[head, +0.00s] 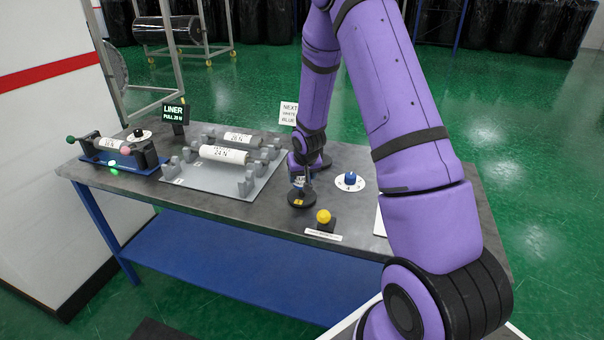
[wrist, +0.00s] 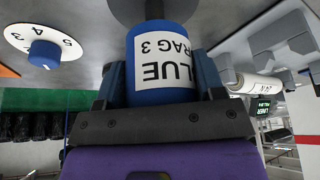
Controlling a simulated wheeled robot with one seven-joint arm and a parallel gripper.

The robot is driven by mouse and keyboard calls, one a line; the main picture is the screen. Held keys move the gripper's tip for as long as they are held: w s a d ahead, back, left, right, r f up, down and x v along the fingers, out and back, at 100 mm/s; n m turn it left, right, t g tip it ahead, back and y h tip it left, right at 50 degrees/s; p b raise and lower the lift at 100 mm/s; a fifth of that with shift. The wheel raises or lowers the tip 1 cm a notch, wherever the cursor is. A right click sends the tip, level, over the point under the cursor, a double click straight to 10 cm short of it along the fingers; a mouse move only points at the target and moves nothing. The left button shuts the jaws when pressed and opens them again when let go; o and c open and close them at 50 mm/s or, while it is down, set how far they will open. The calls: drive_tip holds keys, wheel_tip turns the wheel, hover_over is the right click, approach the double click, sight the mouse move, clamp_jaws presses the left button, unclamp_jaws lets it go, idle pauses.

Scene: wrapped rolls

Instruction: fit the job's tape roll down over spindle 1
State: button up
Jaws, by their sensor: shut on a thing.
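My gripper (wrist: 160,82) is shut on a blue roll (wrist: 135,55) with a white label reading "BLUE" and "DRAG 3". In the wrist view, which is upside down, a round grey base (wrist: 120,10) lies just past the roll's end. A short dark post (wrist: 154,9) shows between base and roll. I cannot tell how far the post goes into the roll. In the head view my gripper (head: 299,180) is upright over the black round base (head: 302,201) with a yellow tag, its number too small to read. My arm hides part of this spot.
A blue-knobbed dial (head: 350,179) stands just right of the base and a yellow button (head: 323,216) in front. A grey tray (head: 208,190) with white rolls in cradles is left. Further left are a blue unit (head: 80,158) and a LINER display (head: 174,113). A NEXT sign (head: 289,113) stands behind.

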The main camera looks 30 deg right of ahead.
drive_tip(key=shift+f, duration=0.55)
drive_tip(key=o, duration=1.1)
drive_tip(key=v, duration=1)
drive_tip(key=shift+s+r, duration=0.15)
drive_tip(key=shift+r, duration=0.15)
